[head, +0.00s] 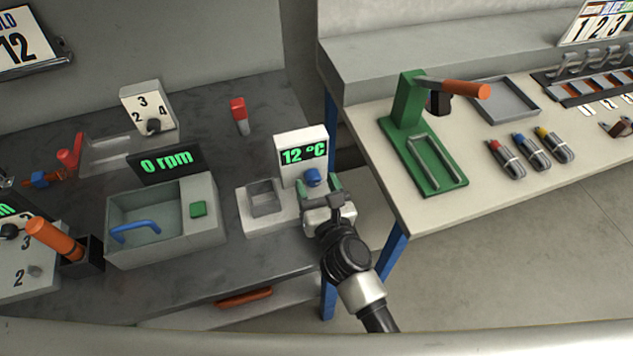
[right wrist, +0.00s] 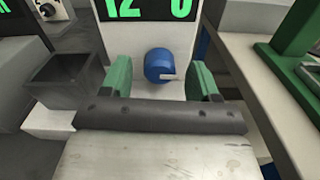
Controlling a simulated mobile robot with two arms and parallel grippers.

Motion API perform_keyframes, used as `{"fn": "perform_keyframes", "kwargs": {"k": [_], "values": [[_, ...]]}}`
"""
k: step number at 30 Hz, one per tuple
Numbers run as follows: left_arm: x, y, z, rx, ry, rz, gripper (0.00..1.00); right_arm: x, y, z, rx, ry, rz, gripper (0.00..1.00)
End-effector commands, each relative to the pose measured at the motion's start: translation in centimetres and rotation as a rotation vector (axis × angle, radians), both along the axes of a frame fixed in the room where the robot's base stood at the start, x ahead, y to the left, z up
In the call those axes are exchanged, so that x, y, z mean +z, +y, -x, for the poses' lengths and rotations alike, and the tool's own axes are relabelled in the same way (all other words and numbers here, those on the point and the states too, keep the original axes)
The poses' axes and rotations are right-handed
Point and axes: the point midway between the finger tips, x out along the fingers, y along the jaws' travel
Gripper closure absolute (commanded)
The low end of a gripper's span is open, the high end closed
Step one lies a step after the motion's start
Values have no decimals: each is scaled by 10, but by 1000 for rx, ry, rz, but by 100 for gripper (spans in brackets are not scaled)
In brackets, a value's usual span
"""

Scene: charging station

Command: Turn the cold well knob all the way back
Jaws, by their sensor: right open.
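The cold well (head: 262,219) is a white unit with a small grey well and an upright panel reading 12 °C, on the dark bench in the head view. Its blue knob (head: 312,177) sits low on the panel. In the right wrist view the blue knob (right wrist: 160,65) has a pale pointer aimed to the right. My right gripper (head: 320,190) is at the panel. Its green fingers (right wrist: 160,80) are open, one on each side of the knob, with a gap on both sides. My left gripper is not in view.
Left of the cold well is a grey basin unit (head: 118,225) with a blue handle and a 0 rpm display. On the right, a pale table (head: 420,215) holds a green press (head: 425,165) with an orange handle. A gap separates bench and table.

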Motion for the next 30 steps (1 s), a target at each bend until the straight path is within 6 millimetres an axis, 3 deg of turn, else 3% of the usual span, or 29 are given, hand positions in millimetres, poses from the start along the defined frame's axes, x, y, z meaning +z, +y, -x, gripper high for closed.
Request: {"fn": "perform_keyframes", "kwargs": {"k": [9, 19, 30], "values": [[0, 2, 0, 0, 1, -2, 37, 0, 1, -3, 0, 0, 0, 39], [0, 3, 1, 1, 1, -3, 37, 0, 1, -3, 1, 0, 1, 88], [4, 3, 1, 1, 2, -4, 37, 1, 1, -3, 1, -20, 63, 88]]}}
